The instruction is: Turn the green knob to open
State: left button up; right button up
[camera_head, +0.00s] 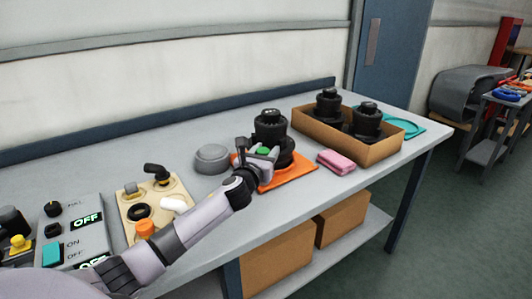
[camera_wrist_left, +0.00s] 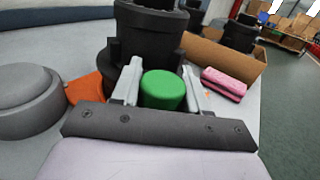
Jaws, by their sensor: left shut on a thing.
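The green knob (camera_wrist_left: 162,90) is a short cylinder on the side of a black scrubber tank (camera_head: 271,130). The tank stands upright on an orange mat (camera_head: 290,178) on the table. My left gripper (camera_head: 262,153) reaches it from the front left. In the left wrist view its two grey fingers (camera_wrist_left: 163,85) are on either side of the green knob, shut on it. The knob's base is hidden behind the fingers. My right gripper does not show in either view.
A cardboard box (camera_head: 378,153) with two more black tanks stands to the right. A pink sponge (camera_head: 336,162) lies between mat and box. A grey round lid (camera_head: 212,158) sits left of the tank. Control panels (camera_head: 75,228) and a beige valve board (camera_head: 172,195) are at the left.

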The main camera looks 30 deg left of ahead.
pick_arm(q)
jog(key=n+g+y, duration=0.1)
jog(key=n+y, duration=0.1)
jog(key=y, duration=0.1)
jog(key=n+g+y, duration=0.1)
jog(key=n+y, duration=0.1)
jog(key=y, duration=0.1)
jog(key=shift+s+a+g, duration=0.1)
jog(key=shift+a+g, duration=0.05)
jog(key=shift+g, duration=0.15)
jog(key=n+g+y, duration=0.2)
jog(key=y, duration=0.1)
jog(key=shift+s+a+n+g+b, duration=0.15)
jog(key=shift+a+n+g+b, duration=0.1)
jog(key=shift+n+g+b, duration=0.15)
jog(key=shift+s+f+n+g+y+b, duration=0.1)
jog(key=shift+n+g+y+b, duration=0.4)
jog(key=shift+n+g+y, duration=0.55)
jog(key=g+b, duration=0.1)
jog(key=n+g+y, duration=0.1)
jog(key=n+g+y+b, duration=0.1)
jog(key=g, duration=0.1)
jog(key=shift+s+a+n+b, duration=0.2)
jog(key=shift+s+n+b, duration=0.05)
jog(key=shift+b, duration=0.05)
jog(key=shift+s+a+n+g+y+b, duration=0.15)
jog(key=shift+n+g+y+b, duration=0.1)
jog(key=shift+n+g+b, duration=0.7)
jog(key=o, duration=1)
